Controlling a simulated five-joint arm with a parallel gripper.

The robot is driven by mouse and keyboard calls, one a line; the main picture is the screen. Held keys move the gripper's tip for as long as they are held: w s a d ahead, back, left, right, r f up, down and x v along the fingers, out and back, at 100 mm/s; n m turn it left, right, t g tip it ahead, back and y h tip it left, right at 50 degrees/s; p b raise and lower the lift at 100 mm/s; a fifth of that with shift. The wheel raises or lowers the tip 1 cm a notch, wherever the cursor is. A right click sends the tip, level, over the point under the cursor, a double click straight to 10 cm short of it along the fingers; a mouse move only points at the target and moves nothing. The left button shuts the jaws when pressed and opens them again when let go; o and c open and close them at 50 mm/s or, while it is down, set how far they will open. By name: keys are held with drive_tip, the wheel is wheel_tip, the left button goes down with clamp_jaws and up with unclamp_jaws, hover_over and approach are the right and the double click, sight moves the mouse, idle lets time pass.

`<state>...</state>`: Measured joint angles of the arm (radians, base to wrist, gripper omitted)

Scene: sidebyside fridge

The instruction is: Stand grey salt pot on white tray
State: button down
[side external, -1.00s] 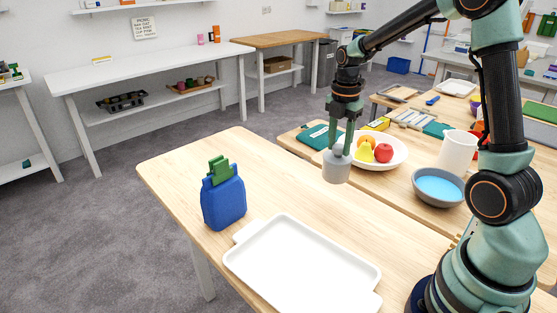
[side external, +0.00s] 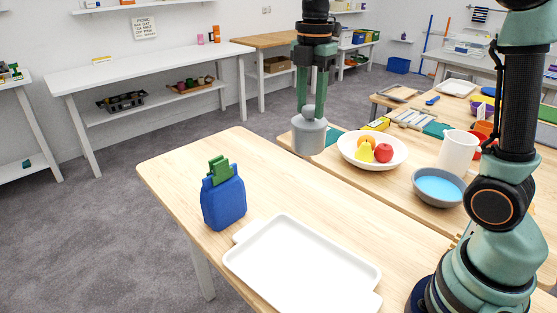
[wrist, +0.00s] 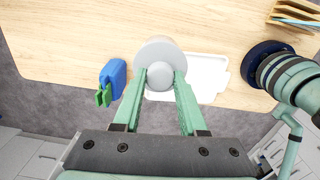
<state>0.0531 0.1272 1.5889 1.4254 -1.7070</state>
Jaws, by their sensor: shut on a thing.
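The grey salt pot (side external: 309,137) is a short cylinder with a round knob on top. My gripper (side external: 306,108) points down and is shut on the pot's knob, holding the pot upright in the air. In the wrist view the pot (wrist: 158,50) sits between the two green fingers of my gripper (wrist: 159,78). The white tray (side external: 262,277) lies empty on the near wooden table, below and nearer the camera than the pot. In the wrist view the tray (wrist: 208,68) is partly hidden behind the pot and a finger.
A blue bottle-like object with a green top (side external: 224,205) stands just left of the tray. A white fruit bowl (side external: 393,160), a grey bowl with blue contents (side external: 438,188) and a white cup (side external: 456,152) are on the farther table. The near table's back-left area is bare.

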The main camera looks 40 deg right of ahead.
drive_tip(key=s+a, duration=0.4)
drive_tip(key=a, duration=1)
wheel_tip(320, 180, down, 20)
drive_tip(key=shift+s+r, duration=0.15)
drive_tip(key=shift+c, duration=2.3)
unclamp_jaws()
